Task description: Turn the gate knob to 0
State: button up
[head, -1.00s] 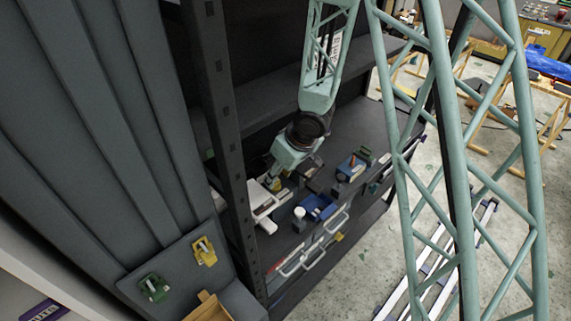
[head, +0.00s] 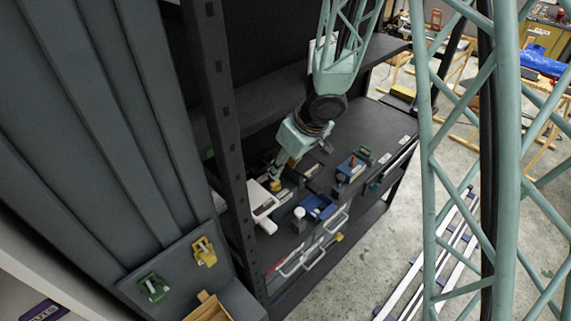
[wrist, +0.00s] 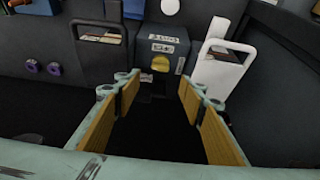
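The gate knob (wrist: 160,63) is a small yellow knob on the front of a dark grey box (wrist: 150,32) with white labels, at the upper middle of the wrist view. The marks on the labels are too small to read. My gripper (wrist: 158,88) is open and empty, its two wood-coloured pads apart. The knob shows beyond the gap between the fingertips, and no contact is visible. In the head view my gripper (head: 277,174) points down at the shelf, close to a small yellow part (head: 275,186) that looks like the knob.
A white holder (wrist: 217,68) stands right of the grey box, and a dark holder (wrist: 100,38) stands left of it. On the shelf are a blue tray (head: 318,207), a white-topped cylinder (head: 299,214) and a blue block (head: 350,165). A dark upright post (head: 228,130) stands left of my arm.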

jog(key=shift+v, duration=0.8)
dwell(0.4)
